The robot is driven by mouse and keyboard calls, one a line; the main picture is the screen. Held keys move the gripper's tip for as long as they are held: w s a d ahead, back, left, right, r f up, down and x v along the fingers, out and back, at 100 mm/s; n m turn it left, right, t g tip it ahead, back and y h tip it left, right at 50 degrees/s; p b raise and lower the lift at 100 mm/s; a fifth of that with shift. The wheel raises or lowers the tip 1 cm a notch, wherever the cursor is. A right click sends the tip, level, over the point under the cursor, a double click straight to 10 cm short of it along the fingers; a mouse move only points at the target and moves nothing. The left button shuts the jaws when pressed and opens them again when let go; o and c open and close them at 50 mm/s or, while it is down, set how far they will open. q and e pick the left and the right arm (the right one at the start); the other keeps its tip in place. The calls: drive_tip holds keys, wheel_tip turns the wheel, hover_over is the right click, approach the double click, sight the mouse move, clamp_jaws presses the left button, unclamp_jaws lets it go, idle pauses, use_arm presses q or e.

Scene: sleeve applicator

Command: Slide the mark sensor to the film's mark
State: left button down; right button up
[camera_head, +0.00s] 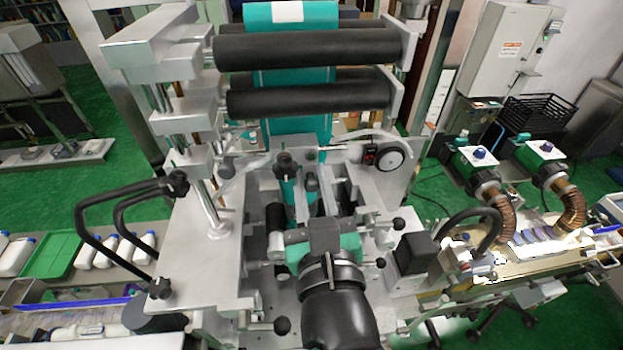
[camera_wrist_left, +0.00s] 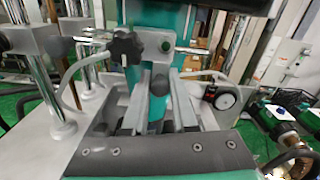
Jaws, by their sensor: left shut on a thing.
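The teal film (camera_head: 291,97) runs down over black rollers, with a white mark (camera_head: 288,12) at the top of the head view. A small grey block with a green spot, apparently the mark sensor (camera_head: 312,154), sits on a cross rod in front of the film; it also shows in the left wrist view (camera_wrist_left: 165,46). My left gripper (camera_head: 313,188) reaches in from below, its grey fingers (camera_wrist_left: 163,95) shut around a dark rounded knob (camera_wrist_left: 160,83) that seems to be the sensor's handle. The join between knob and block is unclear. My right gripper is not in view.
A black star knob (camera_wrist_left: 125,46) sits left of the sensor on the rod. A round dial (camera_head: 390,155) stands to the right. Black rollers (camera_head: 310,48) hang above, and a black bar handle (camera_head: 125,220) stands left. White bottles (camera_head: 105,250) lie further left.

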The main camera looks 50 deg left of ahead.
use_arm(q)
drive_tip(key=shift+s, duration=0.1)
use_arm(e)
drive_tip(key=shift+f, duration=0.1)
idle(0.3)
use_arm(q)
drive_tip(key=shift+s+a, duration=0.4)
drive_tip(key=shift+s, duration=0.1)
drive_tip(key=c, duration=0.7)
unclamp_jaws()
drive_tip(key=shift+w, duration=0.1)
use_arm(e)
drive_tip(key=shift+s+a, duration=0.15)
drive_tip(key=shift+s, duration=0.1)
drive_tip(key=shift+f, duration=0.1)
use_arm(q)
drive_tip(key=b+v, duration=0.3)
drive_tip(key=v, duration=0.8)
drive_tip(key=shift+d, duration=0.35)
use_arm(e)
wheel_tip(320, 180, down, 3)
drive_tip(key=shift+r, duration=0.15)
